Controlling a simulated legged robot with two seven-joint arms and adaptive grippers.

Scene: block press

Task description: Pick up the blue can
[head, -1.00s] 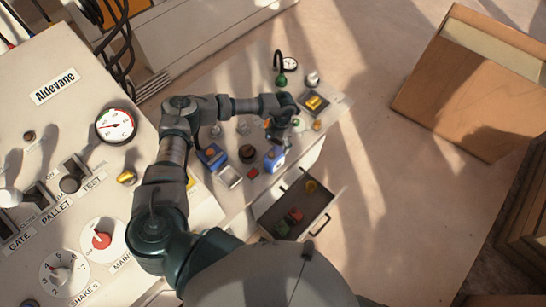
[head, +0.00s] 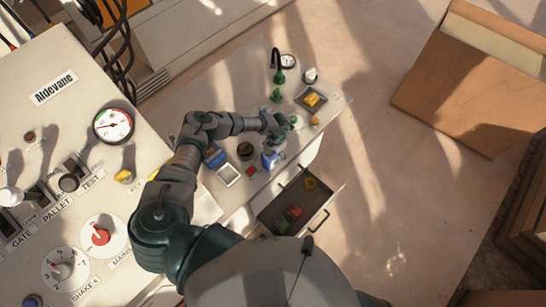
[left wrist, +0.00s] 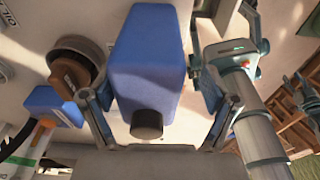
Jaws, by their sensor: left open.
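In the left wrist view the blue can (left wrist: 147,60) is a blocky blue body with a dark round cap. My left gripper (head: 279,137) is over the can's far side in the head view. In the left wrist view my left gripper (left wrist: 155,100) is open, with one finger on each side of the can. Gaps show between the can and both fingers, so it is not clasped.
A dark round object (head: 246,151) and another blue object (head: 214,156) stand close left of the can. The open drawer (head: 265,208) holds several small things. A tray (head: 312,99) with a yellow piece lies farther back. A control panel (head: 60,140) fills the left.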

